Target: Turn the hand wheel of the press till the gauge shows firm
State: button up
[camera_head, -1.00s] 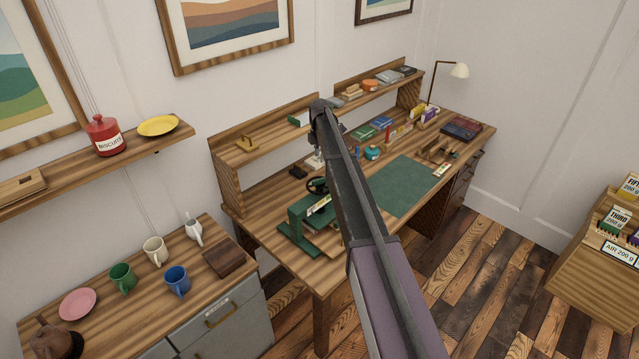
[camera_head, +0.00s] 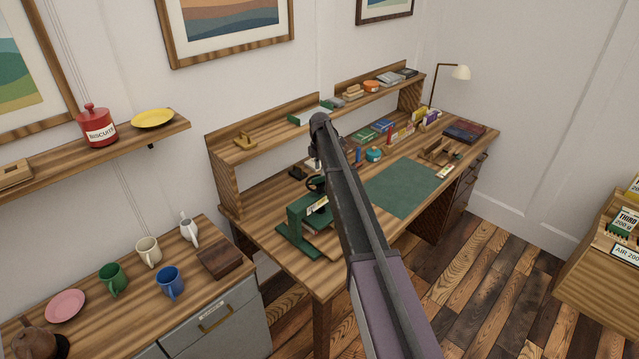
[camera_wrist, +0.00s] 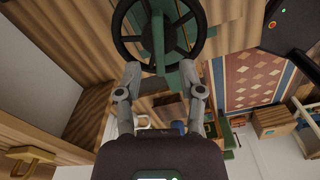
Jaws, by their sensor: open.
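The green press (camera_head: 297,222) stands on the near left part of the wooden desk. Its dark hand wheel (camera_head: 314,184) shows on top, partly behind my arm. A small pale plate (camera_head: 317,205) is on the press's front; I cannot read it or tell whether it is the gauge. In the wrist view, the black spoked hand wheel (camera_wrist: 118,42) fills the top middle, with a green bar across it. My gripper (camera_wrist: 161,78) is open, its two fingers apart at the wheel's lower rim. I cannot tell whether they touch it. My arm hides the gripper in the head view.
A green mat (camera_head: 402,187) lies on the desk to the right of the press. A raised shelf (camera_head: 276,121) runs along the desk's back. A lower cabinet with mugs and a dark wooden block (camera_head: 220,262) stands to the left. Open floor lies to the right.

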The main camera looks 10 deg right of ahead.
aim_at(320, 177)
jog(key=shift+f+b, duration=1.95)
jog(key=shift+f, duration=0.35)
grip_shut()
